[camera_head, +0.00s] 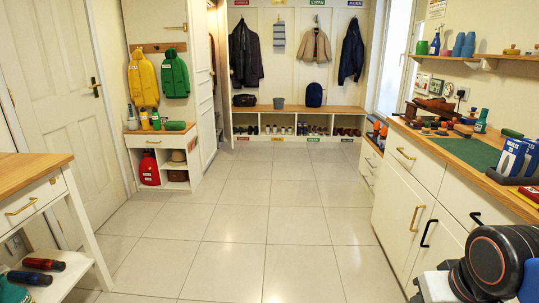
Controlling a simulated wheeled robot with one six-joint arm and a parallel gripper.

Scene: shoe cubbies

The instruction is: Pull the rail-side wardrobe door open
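A tall white panelled door (202,82), which looks like a wardrobe door, stands along the left wall past the low cubby. I see it at a steep angle. A narrow darker strip (213,45) with brownish shapes shows at its right edge, and a slim white upright panel (226,95) stands just beyond. I cannot tell which of these is the rail-side door or how far it stands open. No handle is clear at this distance. My gripper is out of view; only part of my arm shows at the lower right, far from the wardrobe.
The tiled floor (265,225) is clear down the middle. A wooden-topped table (30,172) stands at near left, a low cubby (133,157) beyond it. White cabinets (403,200) line the right. A shoe bench (300,108) with coats above fills the back wall.

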